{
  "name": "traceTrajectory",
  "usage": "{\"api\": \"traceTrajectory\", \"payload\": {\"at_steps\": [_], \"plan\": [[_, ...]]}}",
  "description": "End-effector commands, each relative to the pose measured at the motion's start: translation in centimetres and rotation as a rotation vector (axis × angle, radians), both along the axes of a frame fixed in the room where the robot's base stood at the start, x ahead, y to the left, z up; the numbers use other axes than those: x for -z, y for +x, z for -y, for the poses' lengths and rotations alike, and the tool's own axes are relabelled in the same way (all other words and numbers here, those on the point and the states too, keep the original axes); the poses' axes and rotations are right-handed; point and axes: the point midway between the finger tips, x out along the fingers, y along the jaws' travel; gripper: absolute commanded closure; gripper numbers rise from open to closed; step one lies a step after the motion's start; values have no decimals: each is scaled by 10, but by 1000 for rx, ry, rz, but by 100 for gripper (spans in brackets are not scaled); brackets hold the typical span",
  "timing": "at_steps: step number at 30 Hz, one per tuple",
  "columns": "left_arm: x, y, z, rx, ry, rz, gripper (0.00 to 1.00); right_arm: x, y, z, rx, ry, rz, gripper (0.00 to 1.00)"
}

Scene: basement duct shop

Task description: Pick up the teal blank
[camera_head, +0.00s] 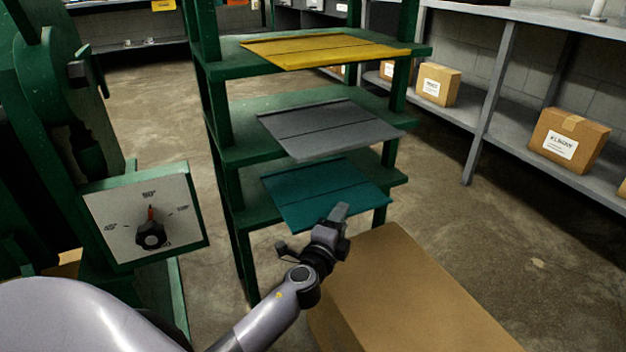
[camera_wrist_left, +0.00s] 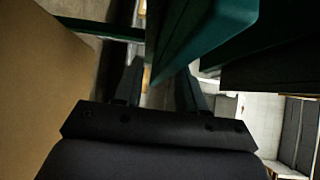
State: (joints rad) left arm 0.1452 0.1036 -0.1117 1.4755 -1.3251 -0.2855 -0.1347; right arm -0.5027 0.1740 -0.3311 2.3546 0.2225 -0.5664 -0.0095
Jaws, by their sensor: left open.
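The teal blank (camera_head: 322,190) is a flat sheet with a crease line. It lies on the lowest visible shelf of the green rack in the head view, its front edge sticking out toward me. My left gripper (camera_head: 340,211) is at its near right edge. It overlaps the blank's edge in the picture, and I cannot tell whether it touches. My right gripper is not in view.
A grey blank (camera_head: 330,128) and a yellow blank (camera_head: 325,48) lie on the shelves above. A cardboard box (camera_head: 410,300) stands close under my left gripper. A green machine with a dial panel (camera_head: 145,219) is at the left. Floor is clear toward the right shelving (camera_head: 490,95).

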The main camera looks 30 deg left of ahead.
Motion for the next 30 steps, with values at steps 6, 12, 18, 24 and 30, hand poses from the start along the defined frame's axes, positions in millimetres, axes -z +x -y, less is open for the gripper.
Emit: {"api": "traceTrajectory", "payload": {"at_steps": [6,12,18,24,30], "plan": [[1,21,-3,1,-1,0,60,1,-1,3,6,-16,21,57],[0,23,-4,1,-1,0,60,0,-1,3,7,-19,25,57],[0,23,-4,0,-1,0,95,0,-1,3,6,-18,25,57],[-1,23,-4,0,1,2,100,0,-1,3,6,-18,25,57],[-4,23,-4,0,1,2,100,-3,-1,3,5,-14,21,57]]}}
